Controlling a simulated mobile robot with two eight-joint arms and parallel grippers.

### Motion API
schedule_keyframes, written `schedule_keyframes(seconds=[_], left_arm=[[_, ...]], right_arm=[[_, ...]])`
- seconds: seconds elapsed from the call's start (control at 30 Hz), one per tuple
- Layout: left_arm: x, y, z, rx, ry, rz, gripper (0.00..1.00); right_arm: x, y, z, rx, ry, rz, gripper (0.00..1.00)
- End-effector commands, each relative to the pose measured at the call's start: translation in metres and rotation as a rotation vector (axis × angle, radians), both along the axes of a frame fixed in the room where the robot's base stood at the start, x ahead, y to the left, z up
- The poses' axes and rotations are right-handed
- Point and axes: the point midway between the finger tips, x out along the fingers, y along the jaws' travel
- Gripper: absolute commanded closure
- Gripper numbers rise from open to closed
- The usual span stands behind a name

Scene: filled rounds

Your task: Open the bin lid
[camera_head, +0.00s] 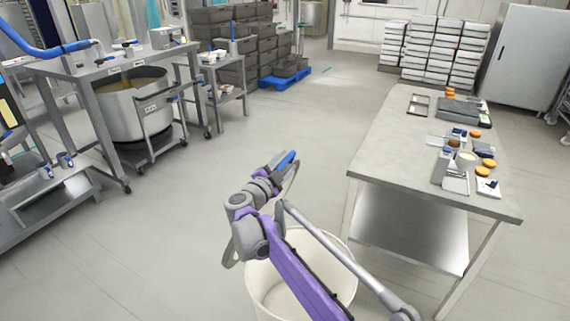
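A cream-white round bin (259,281) stands on the floor at the bottom centre, partly hidden behind my purple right arm. Its top shows open, and I see into its pale inside. My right gripper (284,164) is above and beyond the bin's far rim, beside a blue piece. I cannot tell whether its fingers are shut on anything. My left gripper is not in view.
A steel frame with a large pot (139,110) stands at the left. Grey crates (225,55) and white stacked boxes (432,50) are at the back. The middle floor is clear.

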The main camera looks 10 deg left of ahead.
Motion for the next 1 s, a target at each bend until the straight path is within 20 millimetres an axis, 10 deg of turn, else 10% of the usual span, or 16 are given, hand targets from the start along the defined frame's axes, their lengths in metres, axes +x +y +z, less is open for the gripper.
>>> schedule_keyframes(seconds=[0.33,1.0], left_arm=[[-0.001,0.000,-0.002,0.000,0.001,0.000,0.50],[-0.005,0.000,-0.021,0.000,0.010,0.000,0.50]], right_arm=[[-0.007,0.003,0.000,-0.001,0.000,0.001,0.48],[-0.103,0.030,0.001,0.000,0.000,0.001,0.48]])
